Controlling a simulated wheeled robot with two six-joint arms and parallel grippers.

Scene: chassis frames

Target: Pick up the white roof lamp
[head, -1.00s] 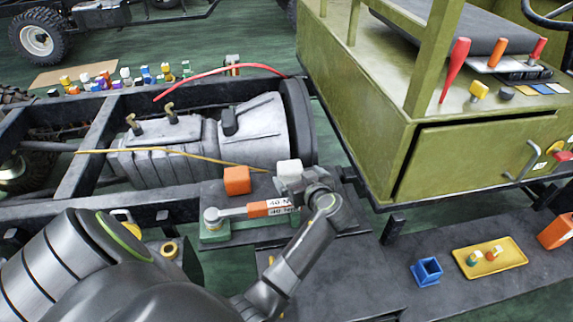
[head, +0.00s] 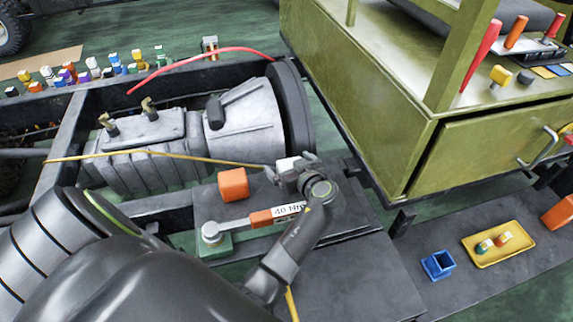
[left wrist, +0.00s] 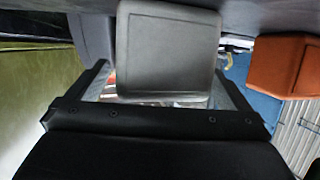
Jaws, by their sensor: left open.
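The white roof lamp (head: 287,164) is a small pale block beside the orange block, partly hidden by my left gripper in the head view. My left gripper (head: 296,172) is right at it, above the dark side plate. In the left wrist view the lamp (left wrist: 167,48) looks light grey and fills the space between the two open fingers (left wrist: 165,85). Whether the fingers touch it I cannot tell. My right gripper is not in view.
An orange block (head: 232,184) lies just left of the lamp. A torque wrench (head: 262,217) with an orange grip lies in front. The olive cab (head: 390,130) stands to the right. A blue box (head: 438,265) and yellow tray (head: 500,254) sit further right.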

